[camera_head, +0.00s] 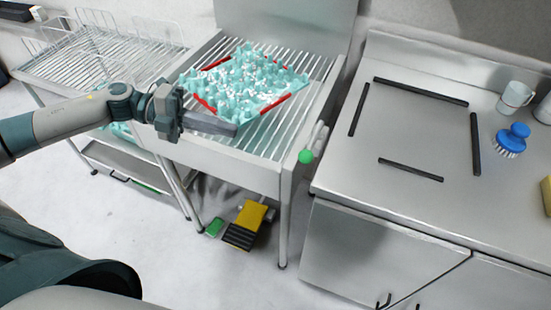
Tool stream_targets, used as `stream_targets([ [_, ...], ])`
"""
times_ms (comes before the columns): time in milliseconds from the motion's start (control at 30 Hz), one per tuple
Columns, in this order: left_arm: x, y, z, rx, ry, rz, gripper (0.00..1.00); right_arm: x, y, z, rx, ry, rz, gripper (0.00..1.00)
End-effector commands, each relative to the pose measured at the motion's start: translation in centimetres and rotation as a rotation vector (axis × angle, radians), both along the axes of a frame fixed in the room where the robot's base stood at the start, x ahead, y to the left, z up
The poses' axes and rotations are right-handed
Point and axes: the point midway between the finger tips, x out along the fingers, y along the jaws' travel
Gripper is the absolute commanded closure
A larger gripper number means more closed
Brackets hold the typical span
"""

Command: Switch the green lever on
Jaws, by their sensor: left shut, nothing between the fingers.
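The green lever knob (306,156) is a small round ball at the right front side of the slatted metal stand, close to the cabinet's edge. A pale rod shows just above it. My left gripper (234,130) is shut and empty. In the picture it lies to the left of the green knob and apart from it, over the front of the slatted top. My right gripper does not show.
A teal egg tray (250,82) with red edge strips rests on the slatted stand (320,70). A yellow pedal (248,215) lies below. The counter (400,130) at right holds black bars, a blue brush (513,138) and a mug (514,97). A wire rack (60,65) stands left.

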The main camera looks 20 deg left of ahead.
Motion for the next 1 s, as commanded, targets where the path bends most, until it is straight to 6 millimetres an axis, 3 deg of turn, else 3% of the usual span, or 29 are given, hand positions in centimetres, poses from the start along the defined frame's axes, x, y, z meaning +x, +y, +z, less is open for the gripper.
stream_targets([
  [200, -1.0, -0.4, 0.3, 0.002, -0.089, -0.060, 1.00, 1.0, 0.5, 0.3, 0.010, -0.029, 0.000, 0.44],
  [600, -1.1, -0.4, 0.4, 0.003, -0.096, -0.064, 1.00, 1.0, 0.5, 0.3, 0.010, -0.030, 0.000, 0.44],
  [1000, -0.7, -2.6, 0.2, 0.000, -0.098, -0.065, 1.00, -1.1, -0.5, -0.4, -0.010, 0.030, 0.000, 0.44],
])
